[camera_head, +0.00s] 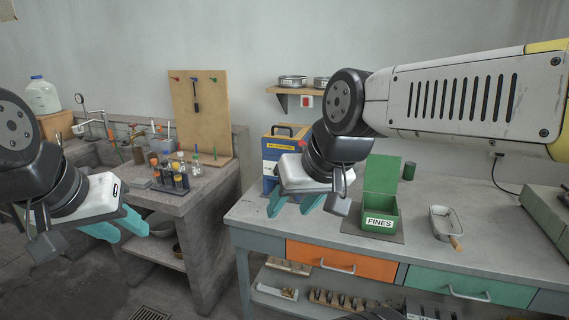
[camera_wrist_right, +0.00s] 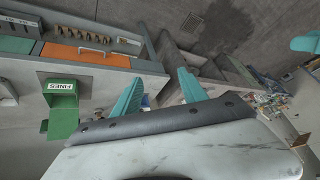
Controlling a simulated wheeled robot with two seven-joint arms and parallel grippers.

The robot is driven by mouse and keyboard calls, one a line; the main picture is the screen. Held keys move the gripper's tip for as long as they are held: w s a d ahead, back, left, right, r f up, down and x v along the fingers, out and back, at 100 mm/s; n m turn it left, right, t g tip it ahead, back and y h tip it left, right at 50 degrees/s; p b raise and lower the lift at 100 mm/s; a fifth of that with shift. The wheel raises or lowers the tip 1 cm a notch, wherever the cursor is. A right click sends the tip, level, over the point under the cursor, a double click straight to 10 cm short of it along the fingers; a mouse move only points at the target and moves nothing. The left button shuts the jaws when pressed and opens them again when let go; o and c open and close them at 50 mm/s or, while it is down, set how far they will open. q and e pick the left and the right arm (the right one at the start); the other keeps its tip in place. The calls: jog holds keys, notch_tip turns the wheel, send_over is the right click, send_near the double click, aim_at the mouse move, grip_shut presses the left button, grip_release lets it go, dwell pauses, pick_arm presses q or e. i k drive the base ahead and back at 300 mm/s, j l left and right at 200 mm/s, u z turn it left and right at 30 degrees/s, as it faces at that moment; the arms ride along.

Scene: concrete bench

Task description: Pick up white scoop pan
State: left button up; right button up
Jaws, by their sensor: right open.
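The white scoop pan (camera_head: 445,222), a shallow pale pan with a short wooden handle, lies on the grey bench top right of the green box. My right gripper (camera_head: 293,203) is open and empty over the bench's left end, well left of the pan. Its two teal fingers stand apart in the right wrist view (camera_wrist_right: 160,92). My left gripper (camera_head: 119,225) is at the far left, beside the concrete bench, its teal fingers apart with nothing seen between them.
The green FINES box (camera_head: 380,220), lid raised, stands between my right gripper and the pan. A blue case (camera_head: 270,160) stands behind the right gripper. A grey-green block (camera_head: 545,212) sits at the right. Bench around the pan is mostly clear.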

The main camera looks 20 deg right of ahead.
aim_at(446, 224)
jog(key=z, duration=1.9)
jog(key=j+u, duration=0.1)
jog(key=u, duration=0.3)
jog(key=i+u, duration=0.1)
jog(key=u, duration=0.35)
jog(key=i+u, duration=0.1)
jog(key=u, duration=0.3)
jog(key=z, duration=1.35)
jog(key=i+j+z, duration=0.3)
jog(key=j, duration=0.1)
